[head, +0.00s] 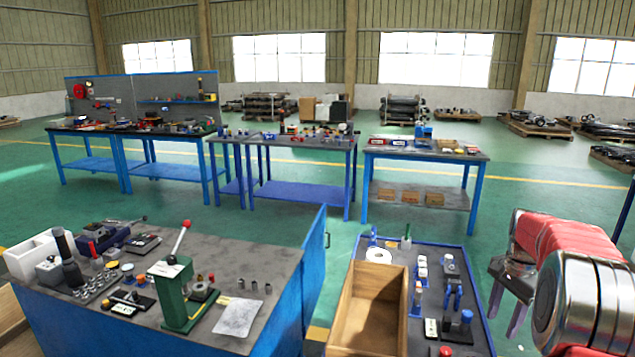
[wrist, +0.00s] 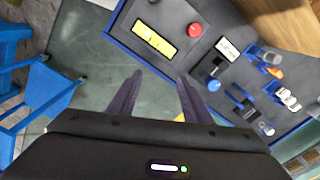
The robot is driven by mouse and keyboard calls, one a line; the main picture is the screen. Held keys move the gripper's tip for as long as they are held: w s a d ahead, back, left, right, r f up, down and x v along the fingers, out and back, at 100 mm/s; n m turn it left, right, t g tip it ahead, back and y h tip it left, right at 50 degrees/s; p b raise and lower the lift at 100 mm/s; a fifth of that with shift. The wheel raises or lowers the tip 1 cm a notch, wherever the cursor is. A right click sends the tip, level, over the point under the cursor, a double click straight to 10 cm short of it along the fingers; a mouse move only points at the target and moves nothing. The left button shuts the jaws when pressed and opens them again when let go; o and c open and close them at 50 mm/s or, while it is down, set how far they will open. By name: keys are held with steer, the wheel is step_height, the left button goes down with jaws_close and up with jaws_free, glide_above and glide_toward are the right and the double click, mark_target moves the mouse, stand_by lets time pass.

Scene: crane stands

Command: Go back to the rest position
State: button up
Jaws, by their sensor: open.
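My gripper (head: 507,303) hangs at the right of the head view, beside the right edge of the blue-edged tray table (head: 478,277). In the wrist view my gripper (wrist: 158,88) points at the floor and the table's edge, with its two dark fingers spread apart and nothing between them. My red-wrapped arm fills the right side of the head view. The fingertips appear apart from the things on the table.
An open wooden box (head: 399,312) stands on the tray table. A blue workbench (head: 268,262) with a green lever press (head: 178,293) is at the left. A red button (wrist: 194,30) and a yellow-faced panel (wrist: 154,40) lie near my gripper. Green floor (head: 520,205) lies beyond.

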steer(key=s+a+r+n+t, duration=0.2)
steer(key=s+a+n, duration=0.3)
steer(key=s+a, duration=0.4)
steer(key=s+a+r+n+t, duration=0.1)
steer(key=s+a+r+n, duration=0.4)
steer(key=s+a, duration=0.5)
steer(key=s+a+r+n+t, duration=0.2)
steer(key=s+a+n, duration=0.3)
steer(key=s+a, duration=0.5)
steer(key=shift+a+r+t, duration=0.3)
steer(key=shift+a+r, duration=0.05)
steer(key=shift+r, duration=0.3)
